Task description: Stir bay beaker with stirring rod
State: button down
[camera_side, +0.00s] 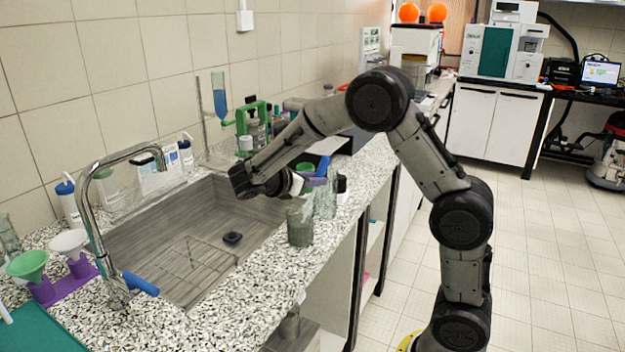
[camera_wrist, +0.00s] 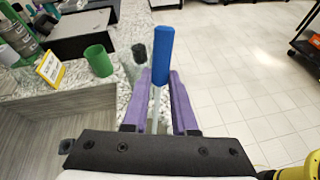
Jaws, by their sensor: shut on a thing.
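My gripper (camera_wrist: 160,75) has purple fingers closed on the stirring rod (camera_wrist: 163,55), which has a blue handle and a pale thin shaft. The blue handle also shows in the side view (camera_side: 323,166), above the counter. Two glass beakers stand on the counter's front strip in the side view: one with dull grey-green contents (camera_side: 300,222) near the edge, and a clearer one (camera_side: 326,200) just behind it. Which one is the bay beaker I cannot tell. My gripper is above and behind the grey-green one. The rod's lower end is hidden in the side view.
The sink (camera_side: 190,235) with a curved tap (camera_side: 90,200) lies to the left. A green cup (camera_wrist: 98,60) and a yellow-edged sign (camera_wrist: 50,68) stand on the speckled counter. Bottles and a green stand (camera_side: 252,125) are at the back. Open floor lies right of the counter.

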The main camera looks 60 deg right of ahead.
jog(key=shift+w+d, duration=0.2)
jog(key=shift+d, duration=0.4)
jog(key=shift+w, duration=0.6)
jog(key=shift+a, duration=0.1)
jog(key=shift+w+a, duration=0.25)
jog(key=shift+a, duration=0.25)
